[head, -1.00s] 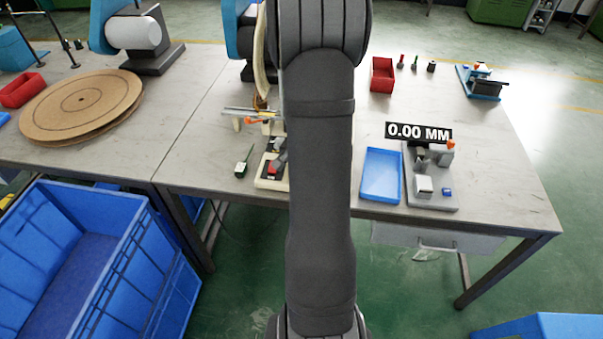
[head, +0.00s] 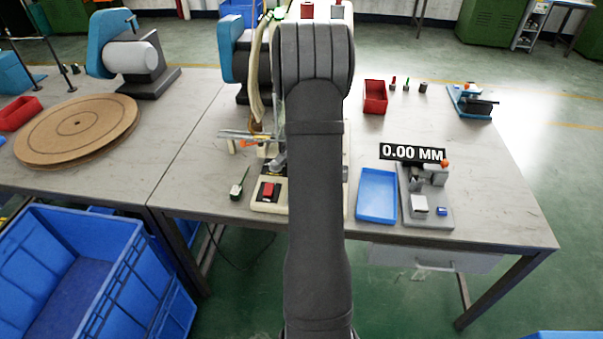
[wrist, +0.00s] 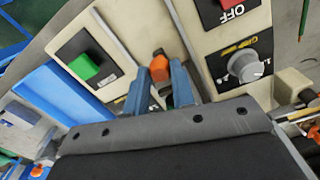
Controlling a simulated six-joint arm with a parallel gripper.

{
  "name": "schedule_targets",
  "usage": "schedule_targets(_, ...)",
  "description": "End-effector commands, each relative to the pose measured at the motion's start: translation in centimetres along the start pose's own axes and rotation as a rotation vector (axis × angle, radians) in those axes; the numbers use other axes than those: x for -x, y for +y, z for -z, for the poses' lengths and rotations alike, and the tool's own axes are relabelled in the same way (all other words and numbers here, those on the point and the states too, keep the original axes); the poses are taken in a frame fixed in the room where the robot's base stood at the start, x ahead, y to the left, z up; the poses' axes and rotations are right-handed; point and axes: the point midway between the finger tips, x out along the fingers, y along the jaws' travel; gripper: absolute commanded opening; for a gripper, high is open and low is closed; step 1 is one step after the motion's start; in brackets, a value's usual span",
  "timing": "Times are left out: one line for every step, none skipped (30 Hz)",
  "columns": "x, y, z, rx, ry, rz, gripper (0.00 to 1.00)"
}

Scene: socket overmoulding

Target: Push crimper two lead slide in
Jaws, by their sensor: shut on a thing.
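In the wrist view, my gripper (wrist: 160,84) shows two blue fingers shut on an orange knob (wrist: 158,66), which I take to be the crimper's slide handle. The cream crimper housing (wrist: 135,30) surrounds it, with a green button (wrist: 85,66) on the left and a grey dial (wrist: 245,66) on the right. The slide itself cannot be made out. In the head view, my arm hides my gripper and most of the cream machine, whose base (head: 258,206) with a red button (head: 268,190) shows left of the arm.
A blue tray (head: 377,196) and a grey gauge fixture (head: 428,213) under a "0.00 MM" display (head: 412,153) stand right of my arm. A red bin (head: 375,96) is behind them. A small dark green bottle-like item (head: 238,186) lies left of the machine. The right tabletop is mostly clear.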

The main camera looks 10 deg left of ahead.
Motion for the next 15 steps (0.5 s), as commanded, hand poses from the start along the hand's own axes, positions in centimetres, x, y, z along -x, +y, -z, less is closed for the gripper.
schedule_targets(0.23,-0.17,0.55,0.000,0.016,0.006,0.28)
schedule_targets(0.22,-0.16,0.53,0.000,0.016,0.006,0.34)
schedule_targets(0.20,-0.15,0.49,0.000,0.015,0.006,0.42)
schedule_targets(0.19,-0.14,0.47,0.000,0.014,0.006,0.45)
schedule_targets(0.19,-0.14,0.44,0.000,0.013,0.005,0.45)
schedule_targets(0.18,-0.13,0.42,0.000,0.013,0.005,0.45)
schedule_targets(0.17,-0.12,0.40,0.000,0.012,0.005,0.45)
schedule_targets(0.16,-0.12,0.38,0.000,0.012,0.005,0.45)
schedule_targets(0.15,-0.11,0.36,0.000,0.011,0.004,0.45)
schedule_targets(0.15,-0.11,0.34,0.000,0.011,0.004,0.45)
schedule_targets(0.15,-0.11,0.33,0.000,0.010,0.004,0.45)
schedule_targets(0.21,-0.11,0.32,0.000,0.010,0.004,0.45)
schedule_targets(0.31,-0.11,0.32,0.000,0.010,0.004,0.45)
schedule_targets(0.47,-0.11,0.33,0.000,0.011,0.004,0.45)
schedule_targets(0.78,-0.12,0.34,0.000,0.011,0.005,0.45)
